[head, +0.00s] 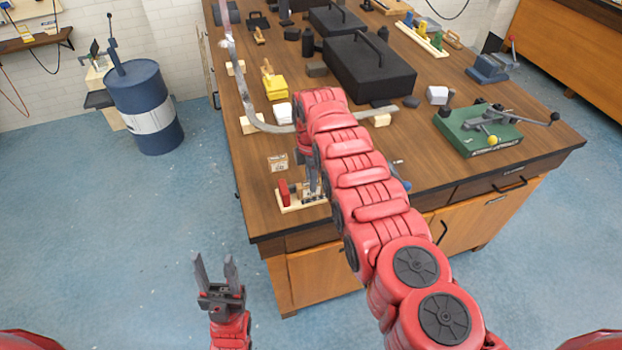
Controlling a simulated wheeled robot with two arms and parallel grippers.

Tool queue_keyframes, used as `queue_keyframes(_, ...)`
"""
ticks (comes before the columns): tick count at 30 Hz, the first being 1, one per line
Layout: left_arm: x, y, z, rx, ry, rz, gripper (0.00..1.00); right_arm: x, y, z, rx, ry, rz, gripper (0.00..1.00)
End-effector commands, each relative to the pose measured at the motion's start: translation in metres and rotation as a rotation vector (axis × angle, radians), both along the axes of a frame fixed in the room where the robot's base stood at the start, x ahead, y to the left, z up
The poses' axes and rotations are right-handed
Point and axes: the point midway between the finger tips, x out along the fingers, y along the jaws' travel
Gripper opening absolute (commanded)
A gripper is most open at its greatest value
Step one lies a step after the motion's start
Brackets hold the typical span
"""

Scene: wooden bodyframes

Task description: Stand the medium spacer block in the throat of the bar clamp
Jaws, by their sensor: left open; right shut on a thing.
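My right arm reaches over the bench, and its gripper (314,190) points down near the bench's front left corner. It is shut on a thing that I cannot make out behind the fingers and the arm. Right below it is a small fixture (287,194) with a red upright part on a pale wooden base, which looks like the bar clamp. The arm and gripper partly hide it, and its throat is not clear. A small pale block (278,162) with dark marks lies just behind it. My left gripper (216,268) is open and empty, off the bench over the floor.
A long grey curved strip (246,100) runs along the bench's left side. A blue drum (146,100) stands on the floor at left.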

Motion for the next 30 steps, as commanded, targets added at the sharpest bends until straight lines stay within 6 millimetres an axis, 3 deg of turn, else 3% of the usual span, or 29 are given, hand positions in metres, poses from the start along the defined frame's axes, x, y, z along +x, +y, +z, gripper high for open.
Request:
queue_keyframes(2,0.0,0.0,-0.003,0.0,0.0,0.0,0.5,0.0,0.0,-0.003,0.0,0.0,0.0,0.0)
queue_keyframes(3,0.0,0.0,-0.003,0.0,0.0,0.0,0.5,0.0,0.0,-0.003,0.0,0.0,0.0,0.33)
queue_keyframes(8,0.0,0.0,-0.002,0.0,0.0,0.0,0.5,0.0,0.0,-0.002,0.0,-0.001,0.0,0.59)
queue_keyframes(21,0.0,0.0,0.002,0.0,0.0,0.0,0.5,0.001,0.0,0.004,0.001,-0.002,0.0,0.59)
queue_keyframes(29,0.0,0.0,0.013,0.0,0.0,0.0,0.5,0.001,0.001,0.033,0.001,-0.007,0.001,0.59)
queue_keyframes(30,0.0,0.0,0.007,0.0,0.0,0.0,0.5,0.002,0.001,0.036,0.001,-0.007,0.0,0.59)
